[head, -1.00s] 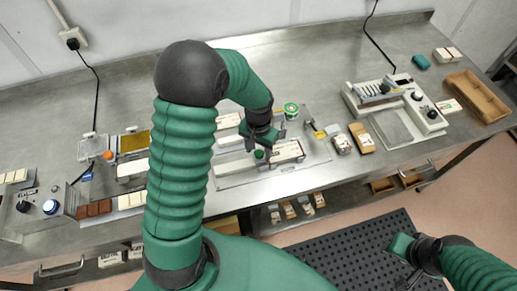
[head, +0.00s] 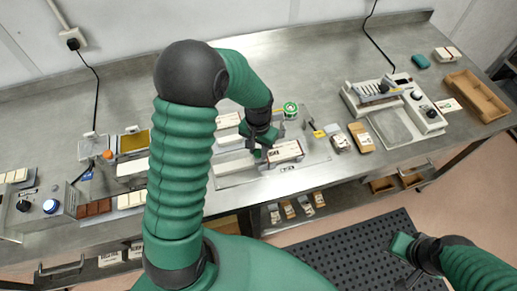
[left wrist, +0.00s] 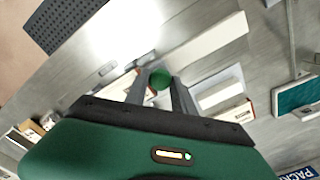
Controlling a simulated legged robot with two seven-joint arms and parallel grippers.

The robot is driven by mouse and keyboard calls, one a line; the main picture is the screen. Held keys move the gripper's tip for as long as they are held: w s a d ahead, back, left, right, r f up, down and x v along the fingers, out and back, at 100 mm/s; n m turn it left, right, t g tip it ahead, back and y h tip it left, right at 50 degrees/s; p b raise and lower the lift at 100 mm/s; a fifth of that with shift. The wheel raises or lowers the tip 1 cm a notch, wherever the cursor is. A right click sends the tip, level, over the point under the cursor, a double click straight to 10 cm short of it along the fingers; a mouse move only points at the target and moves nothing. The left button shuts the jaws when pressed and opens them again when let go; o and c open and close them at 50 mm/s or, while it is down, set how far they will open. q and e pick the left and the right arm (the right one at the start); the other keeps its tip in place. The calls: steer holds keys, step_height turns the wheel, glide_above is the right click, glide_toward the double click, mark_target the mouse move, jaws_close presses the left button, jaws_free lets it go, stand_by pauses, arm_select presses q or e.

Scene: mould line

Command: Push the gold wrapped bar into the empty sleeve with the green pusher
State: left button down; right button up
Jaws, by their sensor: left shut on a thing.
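My left gripper (head: 259,157) is at the fixture plate (head: 232,181) in the middle of the bench. In the left wrist view its fingers (left wrist: 158,88) are shut on the round green knob of the pusher (left wrist: 160,78). A white sleeve (head: 286,151) with dark lettering lies just right of the gripper in the head view. I cannot make out the gold wrapped bar; the gripper and arm cover part of the fixture. My right gripper (head: 402,247) is low at the right, away from the bench, and its jaws cannot be read.
A green-and-white roll (head: 290,109) stands behind the fixture. A sealing machine (head: 395,105) and a brown tray (head: 476,96) are at the right. Small packs (head: 361,137) lie between. Moulds and a gold panel (head: 134,142) are at the left, partly behind my arm.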

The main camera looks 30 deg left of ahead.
arm_select(q)
steer(key=shift+s, duration=0.1)
stand_by(0.7)
steer(key=s+a+p, duration=0.1)
steer(key=s+a, duration=0.2)
steer(key=s+a+p, duration=0.1)
steer(key=s+a, duration=0.2)
steer(key=s, duration=0.1)
steer(key=s+a+p, duration=0.1)
steer(key=s+a, duration=0.2)
steer(key=shift+s, duration=0.25)
steer(key=shift+s+a, duration=0.35)
steer(key=shift+s, duration=0.05)
steer(key=shift+d, duration=0.1)
steer(key=c, duration=1.3)
jaws_free()
steer(key=shift+c, duration=0.2)
steer(key=shift+o, duration=1.3)
steer(key=shift+s+a, duration=0.1)
steer(key=shift+a, duration=0.2)
